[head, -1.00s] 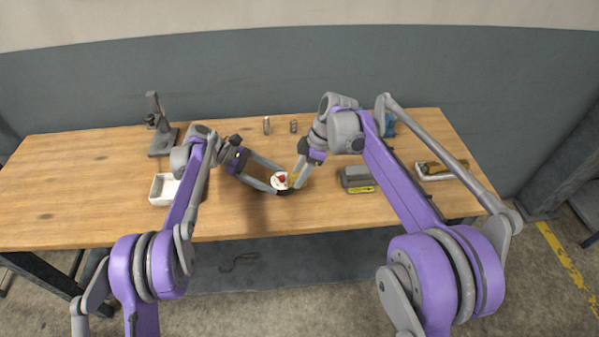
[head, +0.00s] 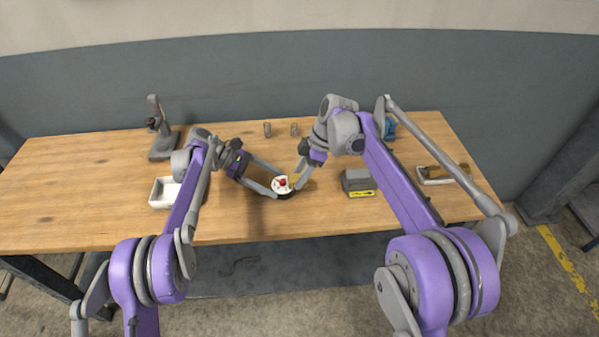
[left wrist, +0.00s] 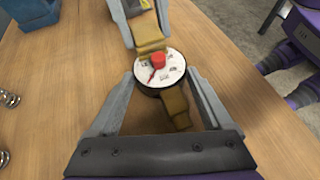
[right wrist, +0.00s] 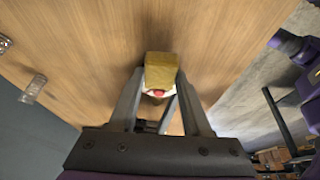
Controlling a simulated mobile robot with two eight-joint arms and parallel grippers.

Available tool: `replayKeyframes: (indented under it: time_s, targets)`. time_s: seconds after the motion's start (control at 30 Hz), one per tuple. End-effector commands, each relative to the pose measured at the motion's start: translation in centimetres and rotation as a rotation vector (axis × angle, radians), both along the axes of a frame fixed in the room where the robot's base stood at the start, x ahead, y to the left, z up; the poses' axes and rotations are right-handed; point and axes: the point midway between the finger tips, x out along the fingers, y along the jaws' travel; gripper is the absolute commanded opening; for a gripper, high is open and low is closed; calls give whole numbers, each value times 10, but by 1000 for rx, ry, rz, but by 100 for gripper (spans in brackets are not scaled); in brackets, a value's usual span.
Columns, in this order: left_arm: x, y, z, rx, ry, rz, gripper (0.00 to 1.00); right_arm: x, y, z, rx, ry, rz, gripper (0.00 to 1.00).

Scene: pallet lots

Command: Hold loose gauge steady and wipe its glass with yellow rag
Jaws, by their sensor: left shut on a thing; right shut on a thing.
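The gauge (head: 282,185) has a round white dial with a red centre and a dark rim. It also shows in the left wrist view (left wrist: 152,72), with a brass stem (left wrist: 176,106) pointing towards my left gripper's base. My left gripper (head: 275,190) is shut on the gauge, a finger at each side of its rim. My right gripper (head: 296,184) is shut on the yellow rag (right wrist: 161,70). In the left wrist view the rag (left wrist: 151,46) is at the dial's edge, beside the red centre. In the right wrist view the rag hides much of the dial.
A white tray (head: 154,193) stands to the left and a grey box with a yellow label (head: 352,182) to the right. A gauge stand (head: 163,145) is at the back left. Two small metal cylinders (head: 267,130) stand behind the grippers. The front middle of the wooden bench is clear.

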Motion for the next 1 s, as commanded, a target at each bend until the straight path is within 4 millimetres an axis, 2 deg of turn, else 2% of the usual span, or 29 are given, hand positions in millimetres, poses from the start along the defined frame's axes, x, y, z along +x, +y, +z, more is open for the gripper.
replayKeyframes:
  time_s: [0.17,0.47,1.0]
  targets:
    - [1,0,0,-1,-1,6,11,-8,0,0,-1,3,2,4]
    - [2,0,0,0,-2,7,11,-8,1,0,0,3,2,4]
    - [1,1,0,0,-1,6,11,10,1,-1,1,2,2,4]
